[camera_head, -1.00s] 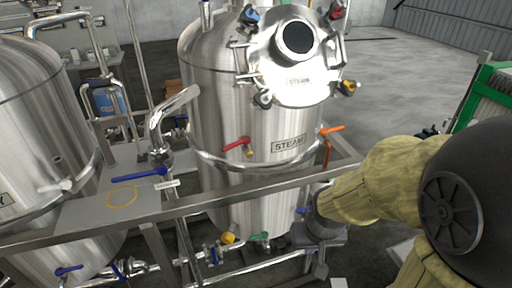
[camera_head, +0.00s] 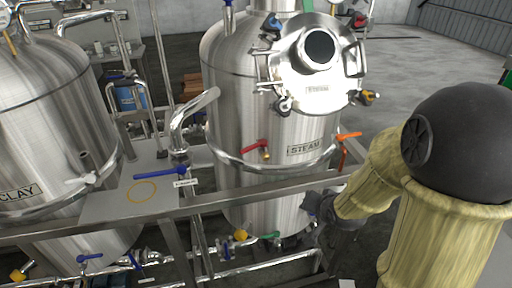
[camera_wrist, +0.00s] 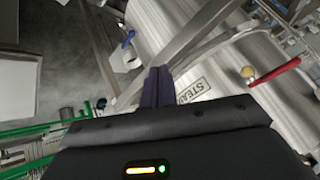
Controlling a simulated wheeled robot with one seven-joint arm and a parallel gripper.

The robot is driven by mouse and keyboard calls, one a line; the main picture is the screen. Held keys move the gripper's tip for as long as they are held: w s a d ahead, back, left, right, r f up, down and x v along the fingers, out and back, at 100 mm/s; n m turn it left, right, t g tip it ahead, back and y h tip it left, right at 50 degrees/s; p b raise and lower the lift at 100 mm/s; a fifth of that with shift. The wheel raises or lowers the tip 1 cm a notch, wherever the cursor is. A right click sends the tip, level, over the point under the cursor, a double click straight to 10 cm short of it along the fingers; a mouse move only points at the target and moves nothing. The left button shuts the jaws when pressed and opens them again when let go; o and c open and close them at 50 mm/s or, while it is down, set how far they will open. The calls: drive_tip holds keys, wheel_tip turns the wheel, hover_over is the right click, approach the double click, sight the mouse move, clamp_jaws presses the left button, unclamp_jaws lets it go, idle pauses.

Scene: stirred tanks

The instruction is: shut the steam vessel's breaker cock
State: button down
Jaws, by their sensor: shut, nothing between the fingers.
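The steel vessel labelled STEAM (camera_head: 304,149) stands in the middle of the head view. It carries a red lever (camera_head: 255,147) on its front and an orange-handled valve (camera_head: 347,137) at its right side. A blue lever (camera_head: 160,173) lies about level on the pipe to its left, beside a small tag too small to read. I cannot tell which of these is the breaker cock. My gripper (camera_head: 318,206) is low, at the vessel's right side beside the frame rail. In the wrist view its fingers (camera_wrist: 158,76) are together and empty, with the red lever (camera_wrist: 273,72) to their right.
A steel frame rail (camera_head: 270,190) crosses in front of the vessel. The CLAY vessel (camera_head: 55,130) stands at left. Low pipes with yellow (camera_head: 240,235), green (camera_head: 268,236) and blue (camera_head: 90,257) handles run below. Open floor (camera_head: 420,75) lies behind on the right.

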sight(250, 149)
drive_tip(key=w+a+r+m+t+y+p, duration=0.3)
drive_tip(key=a+r+m+y, duration=0.3)
drive_tip(key=a+r+y, duration=0.2)
drive_tip(key=shift+w+r+t+y+p, duration=0.35)
drive_tip(key=shift+w+t, duration=0.25)
drive_tip(key=shift+w, duration=0.25)
drive_tip(key=shift+w+a, duration=0.1)
drive_tip(key=p+x, duration=0.5)
drive_tip(key=x, duration=0.8)
drive_tip(key=shift+w+p, duration=0.1)
drive_tip(key=shift+p, duration=0.25)
drive_tip(key=shift+w+a+f, duration=0.15)
drive_tip(key=shift+w+f, duration=0.05)
drive_tip(key=shift+w, duration=0.05)
